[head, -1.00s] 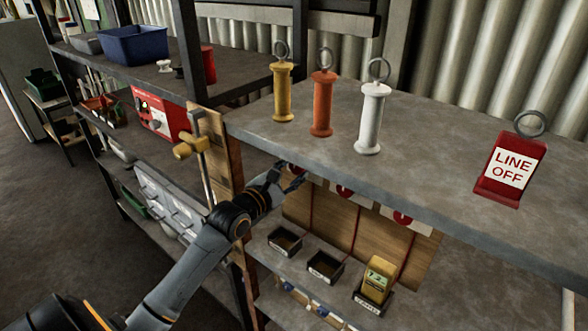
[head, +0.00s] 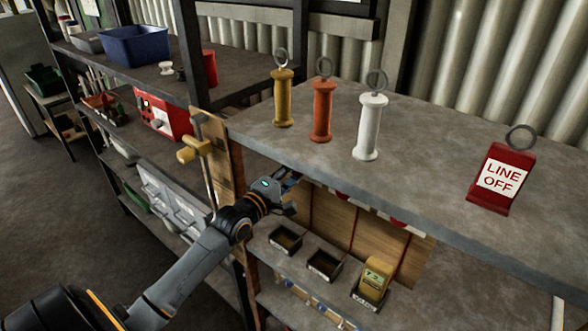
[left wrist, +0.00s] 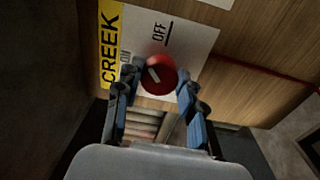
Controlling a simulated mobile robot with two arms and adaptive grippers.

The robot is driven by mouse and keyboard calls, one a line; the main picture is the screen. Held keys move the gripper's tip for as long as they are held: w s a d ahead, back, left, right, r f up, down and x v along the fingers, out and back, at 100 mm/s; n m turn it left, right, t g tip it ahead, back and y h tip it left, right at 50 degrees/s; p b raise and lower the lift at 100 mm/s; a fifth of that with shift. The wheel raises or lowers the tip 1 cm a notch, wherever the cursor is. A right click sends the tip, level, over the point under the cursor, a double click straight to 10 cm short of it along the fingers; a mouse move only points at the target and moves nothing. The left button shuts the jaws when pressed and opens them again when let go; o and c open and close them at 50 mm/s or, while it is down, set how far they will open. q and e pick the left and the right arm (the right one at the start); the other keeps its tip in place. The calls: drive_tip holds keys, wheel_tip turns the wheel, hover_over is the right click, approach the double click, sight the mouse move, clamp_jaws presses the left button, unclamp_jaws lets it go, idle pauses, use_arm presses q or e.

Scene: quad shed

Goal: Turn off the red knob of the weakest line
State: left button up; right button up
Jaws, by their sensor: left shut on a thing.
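My left gripper (head: 292,182) reaches under the front edge of the grey top shelf in the head view. In the left wrist view its blue fingers (left wrist: 157,103) stand on both sides of a red knob (left wrist: 159,75) and are shut on it. The knob sits on a white plate (left wrist: 188,42) marked ON and OFF, beside a yellow CREEK label (left wrist: 109,43). Its white mark slants toward the ON side. Other red knobs (head: 397,222) on white plates show partly under the shelf. A yellow tester (head: 374,278) stands in a holder below. My right gripper is out of view.
Yellow, orange and white handles (head: 370,125) with rings stand on the top shelf (head: 440,150), near a red LINE OFF tag (head: 502,178). Black bins (head: 323,265) sit on the lower shelf.

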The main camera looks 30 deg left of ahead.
use_arm(q)
drive_tip(key=m, duration=0.4)
drive_tip(key=shift+m+p, duration=0.7)
drive_tip(key=shift+m, duration=1.5)
drive_tip(key=shift+m+h, duration=0.3)
drive_tip(key=o, duration=1.2)
drive_tip(key=s, duration=0.8)
drive_tip(key=s+a, duration=0.1)
drive_tip(key=s, duration=0.3)
drive_tip(key=shift+f, duration=0.3)
drive_tip(key=shift+f, duration=0.1)
